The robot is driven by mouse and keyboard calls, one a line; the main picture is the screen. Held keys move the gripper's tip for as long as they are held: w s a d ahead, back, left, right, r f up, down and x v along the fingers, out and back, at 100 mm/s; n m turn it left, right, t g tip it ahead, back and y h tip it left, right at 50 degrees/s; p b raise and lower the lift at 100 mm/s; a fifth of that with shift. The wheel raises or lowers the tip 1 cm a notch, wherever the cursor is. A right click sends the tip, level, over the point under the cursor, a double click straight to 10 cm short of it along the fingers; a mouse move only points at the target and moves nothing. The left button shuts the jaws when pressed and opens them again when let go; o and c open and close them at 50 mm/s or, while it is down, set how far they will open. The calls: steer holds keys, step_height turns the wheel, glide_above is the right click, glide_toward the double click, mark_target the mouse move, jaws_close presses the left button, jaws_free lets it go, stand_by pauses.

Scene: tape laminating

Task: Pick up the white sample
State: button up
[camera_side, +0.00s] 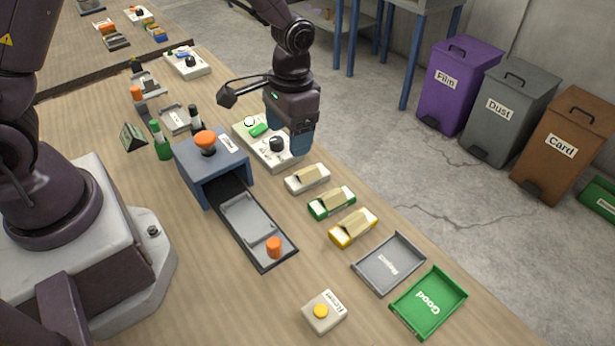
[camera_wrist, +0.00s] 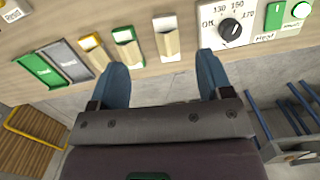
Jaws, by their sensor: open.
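The white sample (camera_side: 305,183) lies on the bench, a white block with a beige piece on top, first in a row with the green sample (camera_side: 318,211) and yellow sample (camera_side: 341,239). My gripper (camera_side: 298,145) is above the bench near the heater box, up and slightly left of the white sample in the side view. In the wrist view my gripper (camera_wrist: 163,62) is open and empty. The white sample (camera_wrist: 166,42) shows there between the two blue fingers, ahead of them and apart from both.
The control box with a dial (camera_side: 258,146) stands close beside the white sample. The grey Reject tray (camera_side: 377,281) and green Good tray (camera_side: 402,317) lie beyond the yellow sample. The blue press (camera_side: 221,171) with its drawer (camera_side: 282,264) is to the left. Floor bins stand at right.

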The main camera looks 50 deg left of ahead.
steer(key=w+t, duration=0.1)
steer(key=w, duration=0.2)
glide_above(302, 174)
steer(key=f, duration=0.7)
steer(key=shift+d+f, duration=0.25)
steer(key=shift+a+f, duration=0.15)
steer(key=shift+f, duration=1.35)
steer(key=shift+a+f, duration=0.15)
steer(key=shift+f, duration=1.3)
steer(key=c, duration=1)
